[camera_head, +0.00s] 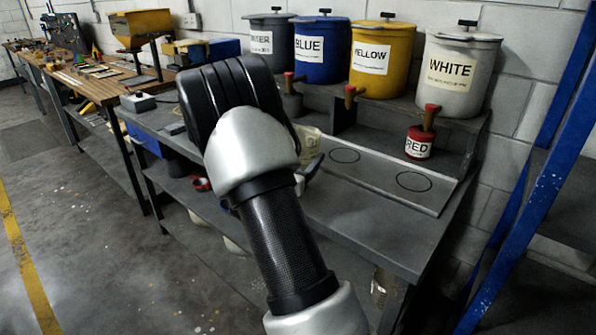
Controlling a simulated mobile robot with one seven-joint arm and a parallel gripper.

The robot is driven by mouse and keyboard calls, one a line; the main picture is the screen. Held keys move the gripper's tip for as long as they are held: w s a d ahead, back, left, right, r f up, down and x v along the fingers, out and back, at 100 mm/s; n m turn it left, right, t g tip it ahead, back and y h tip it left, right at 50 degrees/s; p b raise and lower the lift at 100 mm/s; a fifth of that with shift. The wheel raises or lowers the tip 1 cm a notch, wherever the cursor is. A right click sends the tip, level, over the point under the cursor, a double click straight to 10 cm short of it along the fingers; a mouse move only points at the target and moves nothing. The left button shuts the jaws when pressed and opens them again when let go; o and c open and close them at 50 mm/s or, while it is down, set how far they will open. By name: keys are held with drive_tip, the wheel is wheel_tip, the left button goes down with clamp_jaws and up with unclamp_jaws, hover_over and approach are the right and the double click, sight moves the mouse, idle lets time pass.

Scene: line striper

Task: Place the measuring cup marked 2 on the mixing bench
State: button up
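My arm rises through the middle of the view, and its black end (232,100) is over the grey bench (385,238). The fingers cannot be made out, so I cannot tell whether my gripper is open or holds anything. No measuring cup with a readable 2 shows. A pale beige object (308,141) is partly hidden behind my arm on the bench; I cannot tell what it is. A raised grey plate with two marked black circles (412,181) lies on the bench, and both circles are empty.
Grey, blue (320,68), yellow (382,80) and white (457,90) pails stand on a shelf at the back. A small red can (418,146) sits below the white one. A blue upright (535,170) stands right. A wooden workbench (95,88) is left; floor before it is clear.

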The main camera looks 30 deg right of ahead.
drive_tip(key=shift+f+b, duration=0.35)
drive_tip(key=shift+f, duration=1.55)
drive_tip(key=shift+f, duration=0.25)
drive_tip(key=o, duration=1.2)
drive_tip(key=shift+r, duration=0.1)
